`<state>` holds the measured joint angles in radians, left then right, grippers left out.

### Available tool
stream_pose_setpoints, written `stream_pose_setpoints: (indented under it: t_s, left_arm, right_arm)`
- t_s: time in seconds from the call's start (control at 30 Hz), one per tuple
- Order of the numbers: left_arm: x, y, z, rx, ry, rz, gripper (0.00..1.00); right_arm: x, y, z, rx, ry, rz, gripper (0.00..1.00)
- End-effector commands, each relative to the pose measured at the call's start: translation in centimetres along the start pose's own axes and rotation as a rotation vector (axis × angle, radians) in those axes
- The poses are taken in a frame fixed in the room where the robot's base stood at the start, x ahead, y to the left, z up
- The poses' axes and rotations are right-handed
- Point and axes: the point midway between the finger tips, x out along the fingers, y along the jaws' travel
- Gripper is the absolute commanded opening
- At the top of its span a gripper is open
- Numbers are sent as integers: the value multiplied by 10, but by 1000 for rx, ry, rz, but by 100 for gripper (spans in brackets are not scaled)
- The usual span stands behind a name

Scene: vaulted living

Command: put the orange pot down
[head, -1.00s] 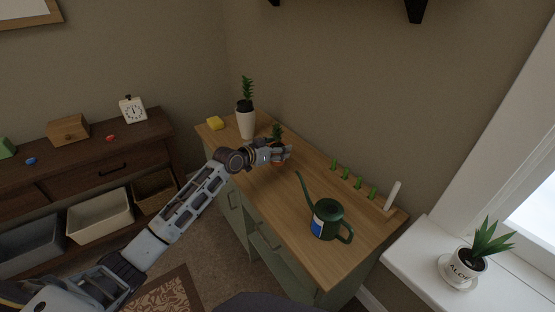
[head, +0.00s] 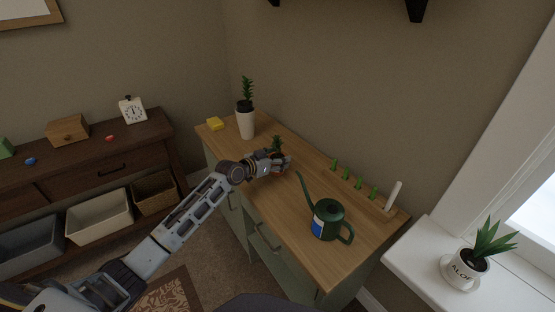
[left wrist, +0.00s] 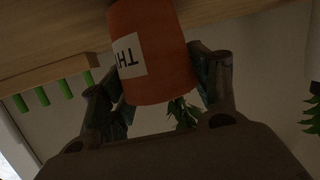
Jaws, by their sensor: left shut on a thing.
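The orange pot (left wrist: 172,72) with a white label is between the two fingers of my left gripper (head: 283,164), which is shut on it. The left wrist view shows it upside down, with its base close to the wooden worktop (left wrist: 225,10). I cannot tell whether the base touches the wood. Its green plant (head: 277,143) shows above the gripper in the head view, where the fingers hide most of the pot. My right gripper is not in view.
On the wooden worktop (head: 275,235) stand a white pot (head: 246,122) with a plant, a yellow sponge (head: 215,124), a green watering can (head: 329,219) and several green pegs (head: 346,171). Bare wood lies between the left gripper and the watering can.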

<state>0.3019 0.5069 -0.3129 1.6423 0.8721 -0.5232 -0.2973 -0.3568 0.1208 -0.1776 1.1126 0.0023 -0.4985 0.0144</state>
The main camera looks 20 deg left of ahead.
Motion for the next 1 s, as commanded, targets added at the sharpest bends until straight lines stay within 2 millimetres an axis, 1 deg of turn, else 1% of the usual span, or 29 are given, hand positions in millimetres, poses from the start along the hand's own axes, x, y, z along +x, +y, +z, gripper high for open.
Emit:
stream_pose_setpoints:
  t_s: [0.3, 0.33, 0.47, 0.6, 1.0]
  left_arm:
    - [0, 0, 0, 1, 3, 0, 22]
    - [0, 0, 1, 0, 0, 0, 65]
    - [0, 0, 1, 0, 0, 0, 82]
    - [0, 0, 1, 0, 0, 0, 83]
    - [0, 0, -1, 0, 0, 1, 83]
  right_arm:
    - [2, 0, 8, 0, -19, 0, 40]
    - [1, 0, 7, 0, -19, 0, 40]
    - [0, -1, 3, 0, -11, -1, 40]
    - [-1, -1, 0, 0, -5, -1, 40]
    - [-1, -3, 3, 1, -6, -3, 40]
